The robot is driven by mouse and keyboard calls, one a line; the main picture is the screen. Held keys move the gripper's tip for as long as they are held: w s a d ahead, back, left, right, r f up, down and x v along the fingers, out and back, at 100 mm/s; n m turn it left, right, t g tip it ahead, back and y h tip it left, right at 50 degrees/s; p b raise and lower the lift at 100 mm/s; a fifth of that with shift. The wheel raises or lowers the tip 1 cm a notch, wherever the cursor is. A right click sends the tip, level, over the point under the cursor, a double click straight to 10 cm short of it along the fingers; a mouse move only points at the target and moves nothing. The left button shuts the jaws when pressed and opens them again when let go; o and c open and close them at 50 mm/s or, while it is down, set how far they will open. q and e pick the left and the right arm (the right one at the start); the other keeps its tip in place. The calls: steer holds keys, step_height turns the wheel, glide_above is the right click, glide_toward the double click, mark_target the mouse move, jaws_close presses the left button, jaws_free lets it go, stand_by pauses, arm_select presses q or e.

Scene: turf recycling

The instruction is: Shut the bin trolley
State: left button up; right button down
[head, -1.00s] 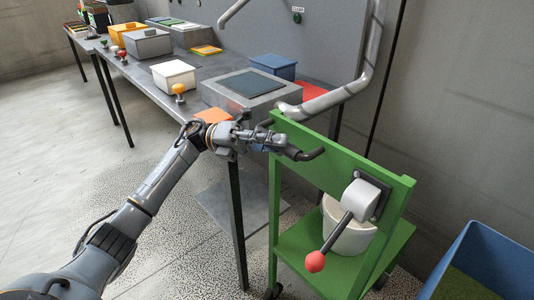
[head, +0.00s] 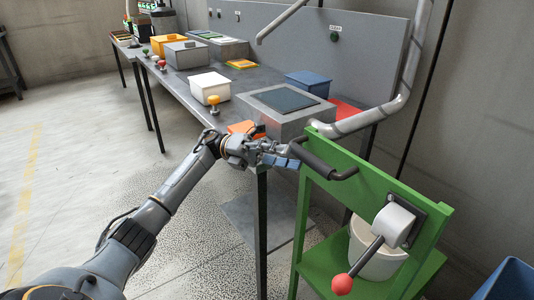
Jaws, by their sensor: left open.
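The green trolley (head: 376,182) stands at the right, with a white bucket (head: 375,262) on its lower shelf. A white block with a lever ending in a red ball (head: 342,284) is mounted on its upper panel. A black bar handle (head: 318,161) sticks out from the panel's left part. My left gripper (head: 288,155) is open at the near left end of this handle. Whether the fingers touch or surround the handle cannot be told. My right gripper is not in view.
A grey table (head: 185,88) behind holds a white bin (head: 210,88), a grey box with a dark top (head: 283,103), a blue bin (head: 308,84) and coloured knobs. A bent grey pipe (head: 385,112) passes above the trolley. A blue container (head: 510,281) stands lower right. Floor at left is clear.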

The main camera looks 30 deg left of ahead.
arm_select(q)
steer(key=v, duration=0.6)
stand_by(0.5)
